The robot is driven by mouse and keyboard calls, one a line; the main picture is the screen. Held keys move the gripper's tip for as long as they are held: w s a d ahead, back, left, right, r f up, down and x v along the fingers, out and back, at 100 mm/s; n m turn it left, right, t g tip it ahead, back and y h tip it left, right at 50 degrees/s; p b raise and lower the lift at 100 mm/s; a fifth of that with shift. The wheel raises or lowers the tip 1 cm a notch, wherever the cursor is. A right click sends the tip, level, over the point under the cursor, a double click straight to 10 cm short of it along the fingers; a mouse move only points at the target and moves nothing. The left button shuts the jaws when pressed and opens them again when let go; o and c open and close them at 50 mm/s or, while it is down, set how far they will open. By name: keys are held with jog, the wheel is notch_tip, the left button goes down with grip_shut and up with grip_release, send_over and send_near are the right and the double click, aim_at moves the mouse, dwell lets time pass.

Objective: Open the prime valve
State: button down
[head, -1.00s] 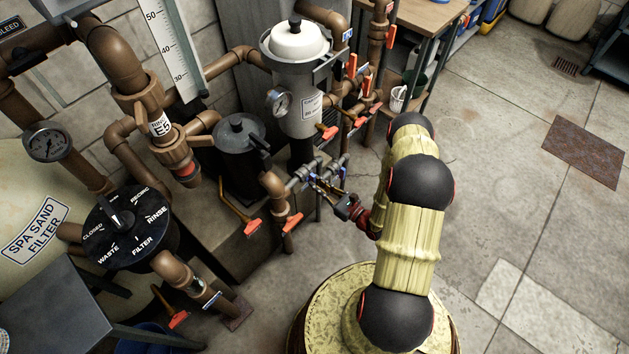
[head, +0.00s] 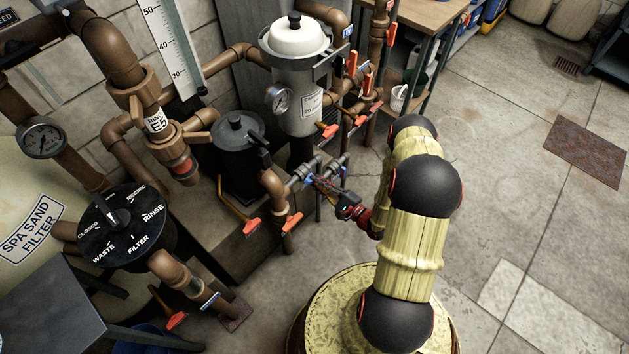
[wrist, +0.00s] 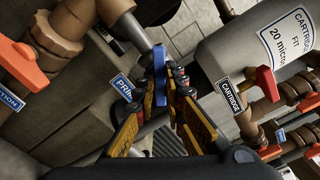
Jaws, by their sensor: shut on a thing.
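The prime valve has a blue handle (wrist: 160,72) on a grey pipe, with a blue tag (wrist: 122,87) reading "PRI…" beside it in the wrist view. My gripper (wrist: 168,82) has yellow and black fingers closed on either side of the blue handle. In the head view my gripper (head: 322,186) is at the grey pipes (head: 302,174) below the cartridge filter; the handle is mostly hidden there by the fingers.
A cartridge filter canister (head: 300,95) stands just behind the pipes. Orange-handled valves (head: 292,222) sit close on the left, and a red handle (wrist: 266,82) with a "CARTRIDGE" tag (wrist: 231,96) is to the right. The concrete floor (head: 490,180) on the right is open.

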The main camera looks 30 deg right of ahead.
jog(key=n+b, duration=0.1)
jog(key=n, duration=0.6)
jog(key=c, duration=1.8)
grip_release()
jog(key=shift+o, duration=0.2)
jog(key=v, duration=0.7)
